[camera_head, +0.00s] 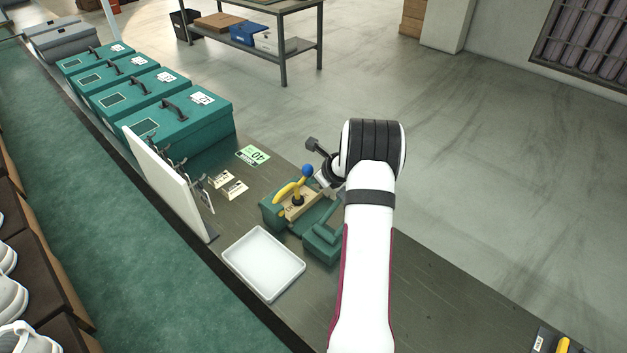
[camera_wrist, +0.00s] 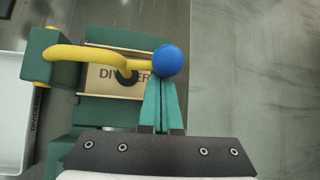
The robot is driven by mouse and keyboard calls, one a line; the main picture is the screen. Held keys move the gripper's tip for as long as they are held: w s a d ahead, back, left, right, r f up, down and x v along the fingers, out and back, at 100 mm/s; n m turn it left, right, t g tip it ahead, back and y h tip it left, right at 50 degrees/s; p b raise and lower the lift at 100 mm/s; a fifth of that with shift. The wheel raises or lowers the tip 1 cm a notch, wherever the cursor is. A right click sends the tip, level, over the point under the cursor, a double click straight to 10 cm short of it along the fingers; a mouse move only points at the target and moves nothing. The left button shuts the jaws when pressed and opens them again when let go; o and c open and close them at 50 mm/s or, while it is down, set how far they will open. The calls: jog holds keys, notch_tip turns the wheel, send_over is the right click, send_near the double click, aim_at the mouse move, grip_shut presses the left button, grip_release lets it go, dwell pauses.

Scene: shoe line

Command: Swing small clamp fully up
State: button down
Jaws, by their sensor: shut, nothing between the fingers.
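The small clamp is a yellow lever (camera_head: 291,187) with a blue ball knob (camera_head: 307,170), mounted on a green fixture (camera_head: 270,212) on the workbench. In the wrist view the yellow lever (camera_wrist: 95,57) lies across a light wooden block (camera_wrist: 105,78) with dark lettering, and the blue knob (camera_wrist: 167,60) is at its right end. My gripper (camera_wrist: 163,90) has its teal fingers shut together, with the tips right at the knob's lower edge. I cannot tell whether they touch it. In the head view my arm hides the fingertips.
A white tray (camera_head: 240,262) sits left of the fixture. A white upright panel (camera_head: 160,180) with hanging tools stands further left. Several green cases (camera_head: 190,128) line the bench behind. A green card (camera_head: 252,156) and small labels lie flat. Open floor is to the right.

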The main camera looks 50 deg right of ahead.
jog(key=shift+r, duration=0.55)
jog(key=a+r, duration=0.1)
jog(key=r, duration=0.2)
jog(key=a+r, duration=0.1)
jog(key=r, duration=0.1)
jog(key=shift+a+r, duration=0.15)
jog(key=shift+a, duration=0.2)
jog(key=a+r+h, duration=0.1)
jog(key=a+r, duration=0.3)
jog(key=a, duration=0.4)
jog(key=shift+r+n, duration=0.25)
jog(key=shift+n, duration=0.05)
jog(key=shift+a, duration=0.1)
jog(key=s+a+f, duration=0.1)
jog(key=s+a, duration=0.5)
jog(key=a, duration=0.1)
jog(key=shift+s+f, duration=0.25)
jog(key=shift+f, duration=0.1)
